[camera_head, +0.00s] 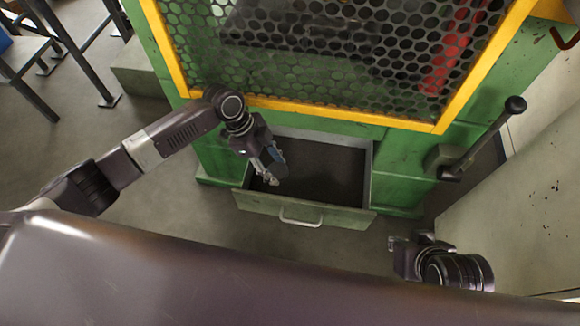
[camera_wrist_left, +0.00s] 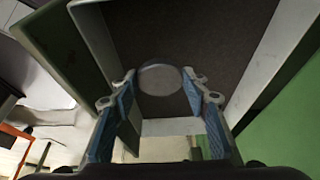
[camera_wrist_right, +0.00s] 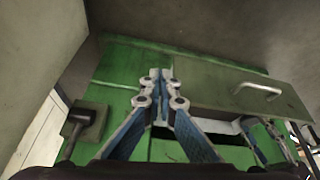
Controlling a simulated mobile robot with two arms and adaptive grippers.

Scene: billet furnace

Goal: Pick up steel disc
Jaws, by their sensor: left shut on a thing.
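The steel disc (camera_wrist_left: 160,79) is a round, pale grey plate in the left wrist view, spanning the space between my left fingertips. My left gripper (camera_head: 272,174) is over the open drawer (camera_head: 305,207) of the green machine, pointing down into it. In the left wrist view my left gripper (camera_wrist_left: 159,84) is shut on the disc's two sides. In the head view I cannot clearly make out the disc at the fingers. My right gripper (camera_head: 396,244) is at the lower right, away from the drawer. In the right wrist view its fingertips (camera_wrist_right: 160,78) are together with nothing between them.
The green machine (camera_head: 170,100) has a yellow-framed mesh guard (camera_head: 340,50) above the drawer. A black-knobbed lever (camera_head: 485,135) sticks out at its right. A pale grey panel (camera_head: 520,210) stands at the right. Metal table legs (camera_head: 75,60) are at the upper left. Floor left of the drawer is clear.

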